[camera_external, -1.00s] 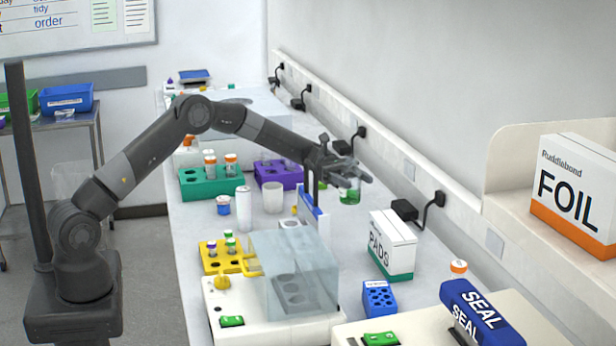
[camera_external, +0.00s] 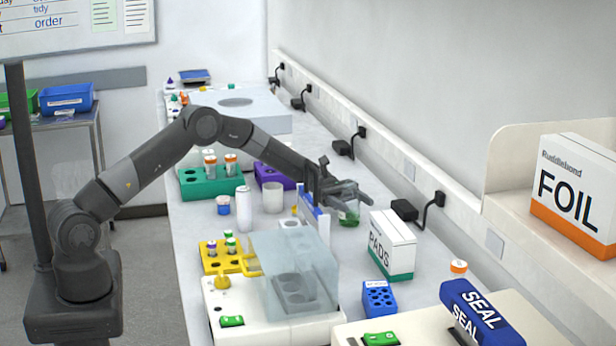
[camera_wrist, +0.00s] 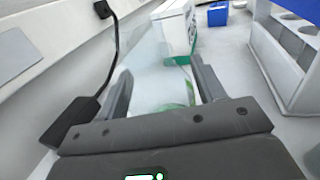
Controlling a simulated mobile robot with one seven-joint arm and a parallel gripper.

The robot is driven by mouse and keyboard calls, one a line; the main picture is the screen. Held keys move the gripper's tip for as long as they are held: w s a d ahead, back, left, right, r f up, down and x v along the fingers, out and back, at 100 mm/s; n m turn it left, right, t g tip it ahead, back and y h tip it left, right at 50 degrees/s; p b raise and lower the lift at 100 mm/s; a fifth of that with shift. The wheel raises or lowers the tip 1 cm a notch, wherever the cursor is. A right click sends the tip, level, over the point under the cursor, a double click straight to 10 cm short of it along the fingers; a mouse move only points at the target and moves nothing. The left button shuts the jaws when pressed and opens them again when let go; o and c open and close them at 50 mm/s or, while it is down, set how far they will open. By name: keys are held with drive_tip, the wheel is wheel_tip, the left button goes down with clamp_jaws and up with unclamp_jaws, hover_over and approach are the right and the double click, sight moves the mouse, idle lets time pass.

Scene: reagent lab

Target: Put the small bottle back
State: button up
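My gripper (camera_external: 356,194) is over the right part of the bench, beside the wall. Its two fingers close on the sides of a clear bottle with green in its lower part (camera_external: 348,217). In the wrist view the see-through bottle (camera_wrist: 160,72) fills the gap between the fingers, with green showing low near the palm. The bottle hangs below the fingers; I cannot tell whether its base touches the bench. A white-and-blue rack with holes (camera_external: 322,222) stands just left of it and also shows at the right in the wrist view (camera_wrist: 262,52).
The PADS box (camera_external: 391,246) stands close in front and right of the gripper. A black plug adapter (camera_external: 404,210) is at the wall. A clear-covered machine (camera_external: 292,270), a yellow rack (camera_external: 212,262) and a green rack (camera_external: 212,185) stand to the left.

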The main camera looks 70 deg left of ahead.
sight(347, 194)
drive_tip(key=shift+o, duration=0.9)
drive_tip(key=shift+r, duration=0.2)
drive_tip(key=a, duration=0.2)
drive_tip(key=a+r, duration=0.1)
drive_tip(key=shift+s, duration=0.4)
wheel_tip(347, 194, up, 5)
drive_tip(key=shift+r, duration=0.45)
